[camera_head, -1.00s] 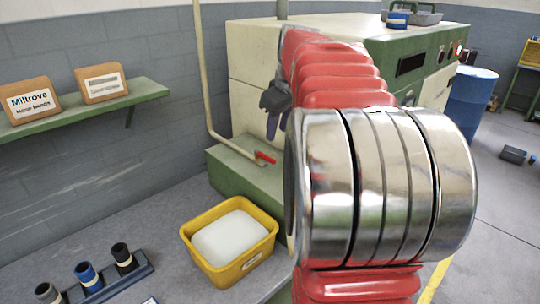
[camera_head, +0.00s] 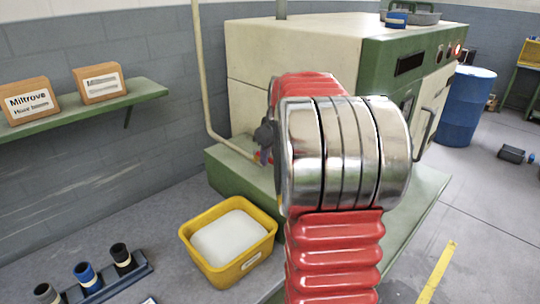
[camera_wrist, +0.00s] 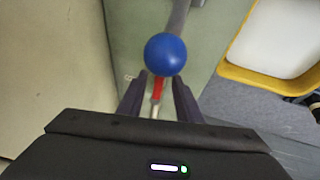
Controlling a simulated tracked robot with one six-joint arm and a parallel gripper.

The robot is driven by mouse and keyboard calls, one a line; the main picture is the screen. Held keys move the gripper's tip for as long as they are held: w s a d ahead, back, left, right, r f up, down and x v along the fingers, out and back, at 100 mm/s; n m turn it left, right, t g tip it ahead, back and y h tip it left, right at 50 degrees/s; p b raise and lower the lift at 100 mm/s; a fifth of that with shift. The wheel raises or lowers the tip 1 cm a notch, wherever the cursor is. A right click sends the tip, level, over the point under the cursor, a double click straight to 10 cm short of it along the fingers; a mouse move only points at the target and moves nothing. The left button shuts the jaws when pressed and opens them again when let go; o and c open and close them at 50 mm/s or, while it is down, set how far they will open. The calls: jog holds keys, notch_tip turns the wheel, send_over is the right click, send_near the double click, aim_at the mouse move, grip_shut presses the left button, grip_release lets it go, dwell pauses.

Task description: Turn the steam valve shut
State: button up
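The steam valve's red lever (camera_wrist: 158,88) shows in the wrist view between my gripper's dark fingers (camera_wrist: 160,80), with gaps on both sides. My gripper is open there. A round blue ball (camera_wrist: 165,54) appears just beyond the lever, at the fingertips; it covers part of what lies behind it. A grey pipe (camera_wrist: 180,15) runs up from behind the ball. In the head view, my gripper (camera_head: 265,152) is down by the low end of the cream pipe (camera_head: 204,85), and mostly hides the lever there. I cannot tell whether a finger touches the lever.
The pipe meets a green plinth (camera_head: 232,178) under the large cream and green machine (camera_head: 300,55). A yellow tub (camera_head: 262,249) of white material stands in front; its rim also shows in the wrist view (camera_wrist: 232,72). A green shelf (camera_head: 140,97) is on the left wall.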

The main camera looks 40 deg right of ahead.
jog(key=shift+w+f, duration=0.15)
jog(key=shift+f, duration=0.05)
jog(key=shift+c, duration=0.5)
grip_shut()
